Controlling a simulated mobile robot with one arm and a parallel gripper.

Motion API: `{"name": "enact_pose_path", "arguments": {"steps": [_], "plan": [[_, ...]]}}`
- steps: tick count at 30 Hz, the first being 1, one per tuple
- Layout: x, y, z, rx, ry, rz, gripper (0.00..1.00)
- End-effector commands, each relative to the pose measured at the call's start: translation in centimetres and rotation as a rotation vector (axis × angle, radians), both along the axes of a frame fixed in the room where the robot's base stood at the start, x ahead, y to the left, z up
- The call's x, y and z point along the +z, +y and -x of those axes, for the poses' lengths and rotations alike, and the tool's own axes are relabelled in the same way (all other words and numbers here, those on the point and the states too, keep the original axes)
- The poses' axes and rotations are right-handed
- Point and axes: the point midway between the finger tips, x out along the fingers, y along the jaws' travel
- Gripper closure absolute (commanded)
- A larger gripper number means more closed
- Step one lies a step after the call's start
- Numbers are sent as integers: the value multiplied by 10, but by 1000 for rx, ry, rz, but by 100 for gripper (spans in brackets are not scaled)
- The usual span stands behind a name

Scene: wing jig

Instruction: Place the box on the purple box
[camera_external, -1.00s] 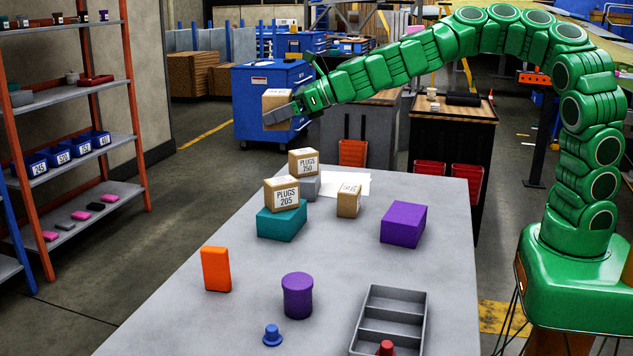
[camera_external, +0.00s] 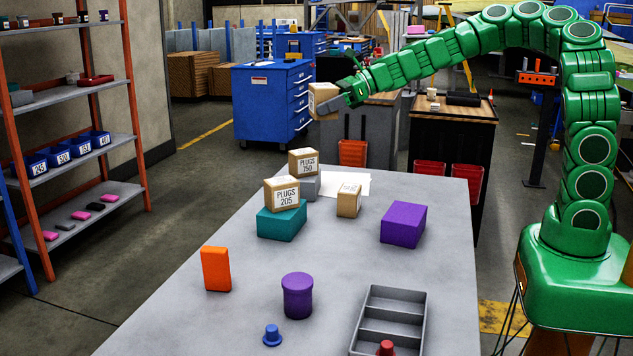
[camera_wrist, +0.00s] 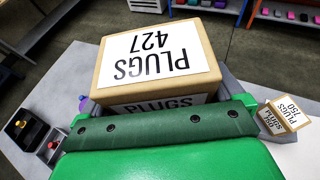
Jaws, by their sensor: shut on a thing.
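My gripper (camera_external: 342,98) is shut on a cardboard box (camera_external: 322,97) and holds it in the air above and beyond the far end of the table. In the wrist view this held box (camera_wrist: 158,60) carries a white label reading PLUGS 427. The purple box (camera_external: 404,224) sits on the right side of the grey table with a bare top. It lies nearer the camera and lower than my gripper. I cannot make out the purple box clearly in the wrist view.
A PLUGS 205 box (camera_external: 283,193) sits on a teal box (camera_external: 282,223). A PLUGS 750 box (camera_external: 303,162) sits on a grey box. Another carton (camera_external: 349,200) stands on the table (camera_external: 240,310). An orange block (camera_external: 216,268), purple cylinder (camera_external: 297,296) and grey tray (camera_external: 396,313) stand nearer.

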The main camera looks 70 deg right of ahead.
Motion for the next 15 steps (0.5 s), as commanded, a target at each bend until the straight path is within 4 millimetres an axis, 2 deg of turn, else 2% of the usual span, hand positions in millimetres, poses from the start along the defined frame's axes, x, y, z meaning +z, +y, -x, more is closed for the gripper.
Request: {"name": "enact_pose_path", "arguments": {"steps": [3, 15], "plan": [[-1, -16, 14, 24, 0, 0, 43], [-5, -54, 65, 118, 2, -3, 43]]}}
